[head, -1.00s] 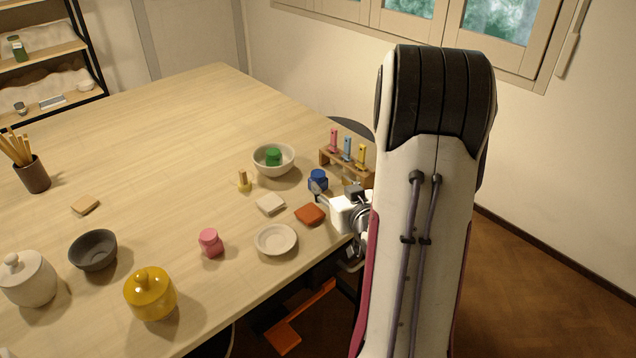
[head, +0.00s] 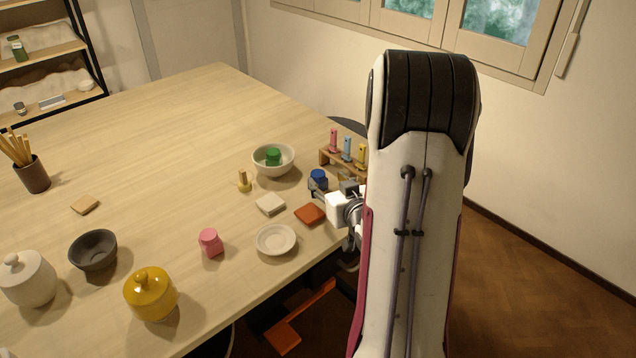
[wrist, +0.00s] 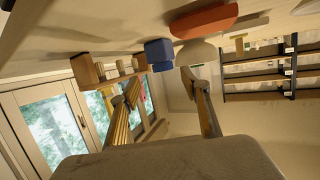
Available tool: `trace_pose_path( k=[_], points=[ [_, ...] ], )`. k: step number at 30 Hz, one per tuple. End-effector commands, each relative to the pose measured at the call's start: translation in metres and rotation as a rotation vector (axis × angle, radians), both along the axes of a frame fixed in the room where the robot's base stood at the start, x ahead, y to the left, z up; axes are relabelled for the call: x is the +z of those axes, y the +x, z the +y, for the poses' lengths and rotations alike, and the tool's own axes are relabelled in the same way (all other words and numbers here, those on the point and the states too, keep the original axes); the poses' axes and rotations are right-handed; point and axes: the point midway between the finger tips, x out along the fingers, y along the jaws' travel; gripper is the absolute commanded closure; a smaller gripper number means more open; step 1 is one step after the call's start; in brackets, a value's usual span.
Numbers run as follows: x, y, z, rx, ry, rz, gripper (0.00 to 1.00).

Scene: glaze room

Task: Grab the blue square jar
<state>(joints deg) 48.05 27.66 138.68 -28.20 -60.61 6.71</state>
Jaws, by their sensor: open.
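The blue square jar (head: 318,175) stands on the table near its right edge, between the white bowl and the small wooden rack. Its lower part is partly hidden by my gripper (head: 325,188) in the head view. In the wrist view the jar (wrist: 159,54) shows just beyond the fingertips and roughly between them. My gripper (wrist: 160,82) is open, with its two fingers well apart and nothing held. I cannot tell whether a finger touches the jar.
The wooden rack (head: 326,157) with coloured pieces stands close behind the jar. An orange tile (head: 310,214), a pale tile (head: 270,204) and a white saucer (head: 276,251) lie nearer the front.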

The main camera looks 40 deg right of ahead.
Motion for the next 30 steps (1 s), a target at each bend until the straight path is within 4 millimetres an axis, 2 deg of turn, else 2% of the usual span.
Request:
trace_pose_path(
  k=[8, 21, 30],
  points=[
    [-0.002, 0.005, -0.001, 0.001, 0.000, 0.000, 0.54],
    [-0.012, 0.044, -0.012, 0.001, 0.000, -0.001, 0.54],
    [-0.014, 0.048, -0.014, 0.000, 0.001, 0.000, 0.54]
  ],
)
